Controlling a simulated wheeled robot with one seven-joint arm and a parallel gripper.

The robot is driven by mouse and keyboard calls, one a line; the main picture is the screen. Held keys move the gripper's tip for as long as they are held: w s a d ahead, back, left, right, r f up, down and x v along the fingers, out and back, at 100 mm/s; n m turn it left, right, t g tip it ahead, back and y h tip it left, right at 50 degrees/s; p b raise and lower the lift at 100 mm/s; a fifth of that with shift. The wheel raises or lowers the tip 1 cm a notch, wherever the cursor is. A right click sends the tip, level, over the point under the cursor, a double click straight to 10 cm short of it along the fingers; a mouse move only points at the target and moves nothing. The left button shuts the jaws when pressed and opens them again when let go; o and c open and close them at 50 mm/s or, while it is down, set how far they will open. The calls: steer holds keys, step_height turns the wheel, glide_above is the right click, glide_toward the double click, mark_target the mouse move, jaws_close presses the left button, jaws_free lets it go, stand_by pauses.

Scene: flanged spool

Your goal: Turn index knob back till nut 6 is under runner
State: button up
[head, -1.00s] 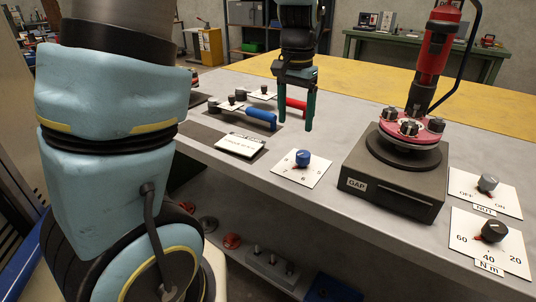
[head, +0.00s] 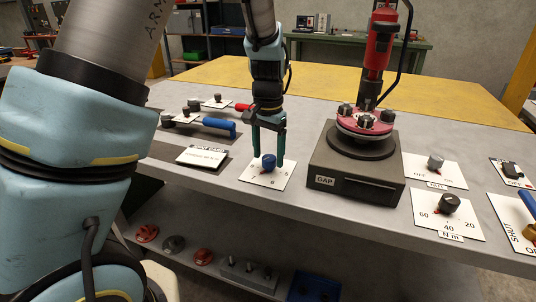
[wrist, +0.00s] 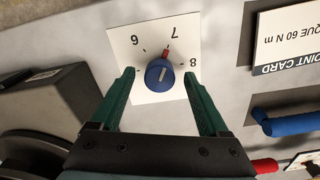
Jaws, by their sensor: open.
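The blue index knob (head: 268,161) stands on a white card (head: 262,179) near the bench's front edge. In the wrist view, the knob (wrist: 159,75) has a red pointer directed at or close to the 7; 6 lies to its left and 8 to its right. My gripper (wrist: 159,77) is open, with one green finger on each side of the knob and gaps visible. It also shows over the knob in the head view (head: 268,162). The red flange (head: 364,121) carries several dark nuts on a GAP-labelled base (head: 345,185). The red runner (head: 378,45) stands above it; nut numbers are unreadable.
Left of the knob are a point card (head: 203,157) and a blue-handled tool (head: 218,125). The base stands close on the right. Beyond it are the torque knob (head: 449,204) and the off/on knob (head: 435,161). The yellow back area is clear.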

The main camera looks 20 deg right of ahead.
steer(key=shift+f, duration=0.55)
jaws_close()
